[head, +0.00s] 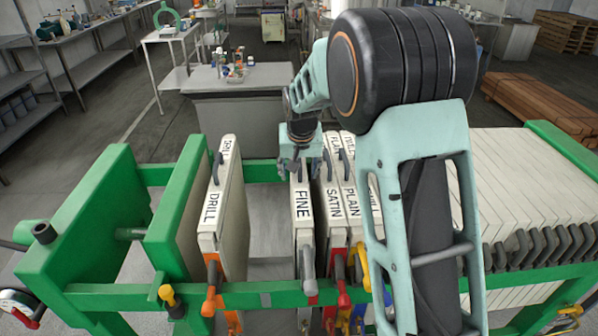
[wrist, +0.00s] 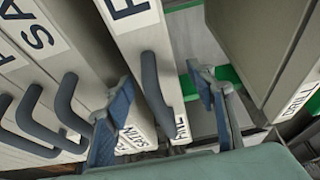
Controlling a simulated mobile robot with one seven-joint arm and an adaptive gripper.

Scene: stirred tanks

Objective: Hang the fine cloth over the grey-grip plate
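A pale slab labelled FINE (head: 303,238) stands upright in the green frame, with a grey grip (head: 308,272) at its near end. I cannot tell whether its pale covering is a separate cloth. My gripper (head: 301,170) is over the far end of this slab. In the wrist view my gripper (wrist: 162,108) is open, with its blue-padded fingers apart on either side of the dark handle (wrist: 155,90) of the FINE slab (wrist: 147,40). The fingers do not appear closed on it.
The SATIN slab (head: 334,213) and PLAIN slab stand close on the right, partly behind my arm. The DRILL slab (head: 209,225) stands left across a gap. Many pale plates (head: 530,185) fill the right side. The green frame rail (head: 200,297) runs along the front.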

